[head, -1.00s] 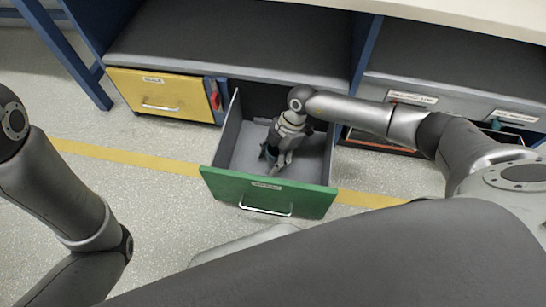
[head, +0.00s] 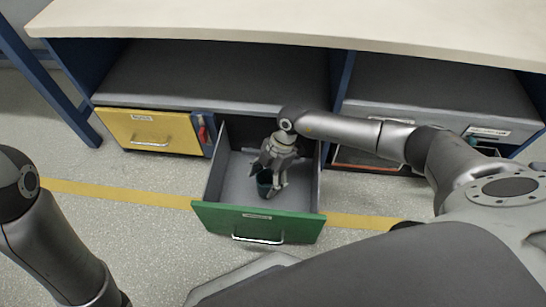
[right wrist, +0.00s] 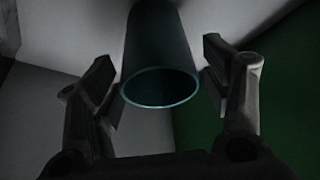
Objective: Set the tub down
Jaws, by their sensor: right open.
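The tub (head: 265,183) is a small dark teal cup inside the open green-fronted drawer (head: 258,222). In the right wrist view the tub (right wrist: 160,60) shows its round rim toward the camera, with a gap to the finger on either side. My right gripper (head: 271,176) is inside the drawer at the tub, its fingers open around it and not touching it. The right gripper's two fingers also show in the right wrist view (right wrist: 160,90). The tub's base is hidden from the head view. My left gripper is out of view; only part of the left arm shows.
A closed yellow drawer (head: 150,131) with a red latch piece (head: 202,130) is left of the open drawer. Grey shelves (head: 215,75) and a pale worktop (head: 300,22) are above. The drawer floor around the tub looks bare. A yellow line (head: 115,192) crosses the floor.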

